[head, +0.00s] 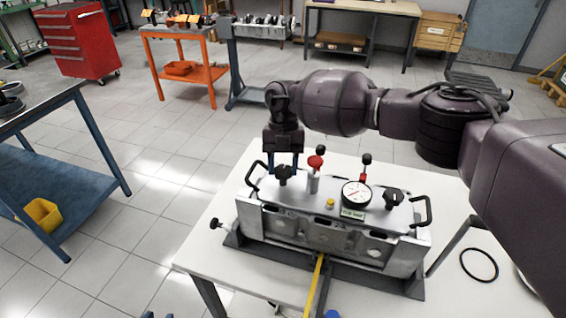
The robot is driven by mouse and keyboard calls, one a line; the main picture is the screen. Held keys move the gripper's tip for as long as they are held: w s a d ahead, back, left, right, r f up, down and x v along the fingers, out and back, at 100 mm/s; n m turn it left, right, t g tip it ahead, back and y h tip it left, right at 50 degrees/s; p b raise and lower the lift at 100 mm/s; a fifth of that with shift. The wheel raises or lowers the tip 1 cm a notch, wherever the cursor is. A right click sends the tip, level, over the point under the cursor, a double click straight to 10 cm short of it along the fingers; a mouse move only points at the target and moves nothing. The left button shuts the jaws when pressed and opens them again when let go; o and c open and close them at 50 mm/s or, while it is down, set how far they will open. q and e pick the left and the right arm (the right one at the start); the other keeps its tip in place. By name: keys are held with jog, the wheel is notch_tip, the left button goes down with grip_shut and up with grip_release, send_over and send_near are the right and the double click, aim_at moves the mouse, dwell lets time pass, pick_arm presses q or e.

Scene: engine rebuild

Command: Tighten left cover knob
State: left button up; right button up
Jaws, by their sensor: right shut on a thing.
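A grey metal test fixture with a cover plate (330,213) stands on a white table. The left cover knob (283,175) is black and sits at the cover's left end. The fingers partly hide behind the knob, so the exact contact is hard to see. The right cover knob (393,197) is black and stands free at the other end. Two small dark blue tips at the bottom edge look like my left gripper (159,315); the rest is out of frame.
A red-topped valve (315,163) and a dial gauge (356,194) stand on the cover near my right gripper. Black handles (422,212) rise at both ends. A black ring (479,264) lies on the table (452,282) at right. A yellow strap (315,287) hangs in front.

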dwell(0.5)
jog(key=o, duration=0.9)
jog(key=b+v, duration=0.1)
jog(key=v, duration=0.9)
jog(key=shift+w+r+b, duration=0.1)
jog(key=shift+r+b, duration=0.3)
